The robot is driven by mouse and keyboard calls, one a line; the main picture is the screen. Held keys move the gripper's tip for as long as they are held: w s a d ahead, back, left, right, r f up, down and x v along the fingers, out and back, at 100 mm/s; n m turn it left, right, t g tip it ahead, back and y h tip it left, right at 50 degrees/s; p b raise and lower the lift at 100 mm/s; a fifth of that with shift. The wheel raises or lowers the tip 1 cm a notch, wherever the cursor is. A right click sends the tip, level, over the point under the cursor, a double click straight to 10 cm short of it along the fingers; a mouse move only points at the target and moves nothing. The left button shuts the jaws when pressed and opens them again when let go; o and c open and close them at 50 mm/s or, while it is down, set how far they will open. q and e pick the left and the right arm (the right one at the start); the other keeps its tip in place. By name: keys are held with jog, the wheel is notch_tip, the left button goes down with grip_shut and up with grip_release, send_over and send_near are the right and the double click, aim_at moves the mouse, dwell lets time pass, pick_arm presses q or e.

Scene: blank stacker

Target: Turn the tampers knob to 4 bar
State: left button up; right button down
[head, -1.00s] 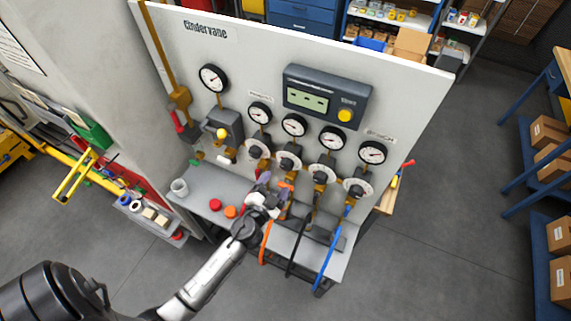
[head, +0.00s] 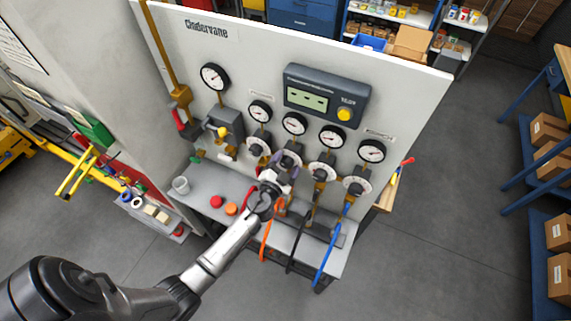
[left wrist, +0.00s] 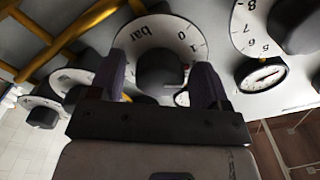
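A white panel carries a row of several dark knobs on white dials. My left gripper (head: 281,167) is at the second knob from the left (head: 288,160), partly covering it. In the left wrist view, the gripper (left wrist: 163,84) is open, its purple-grey fingers on either side of a dark round knob (left wrist: 163,70). I cannot tell whether they touch it. The white dial (left wrist: 141,36) behind this knob shows "bar", "0" and "1". The labels on the panel are too small to read, so I cannot tell which knob is the tampers knob. My right gripper is not in view.
Neighbouring knobs stand close on both sides: the first (head: 256,149), third (head: 321,173) and fourth (head: 357,188). Round gauges (head: 294,124) sit above. Orange, black and blue hoses (head: 327,255) hang below. The grey shelf (head: 204,180) holds a cup (head: 181,186) and red (head: 216,202) and orange pieces (head: 231,209).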

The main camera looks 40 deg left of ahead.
pick_arm(q)
jog(key=c, duration=0.8)
jog(key=shift+c, duration=0.2)
jog(key=m, duration=0.3)
jog(key=shift+b, duration=0.35)
jog(key=m, duration=0.2)
jog(key=shift+m, duration=0.4)
jog(key=m, duration=0.5)
jog(key=shift+r+m, duration=0.1)
jog(key=shift+m, duration=0.3)
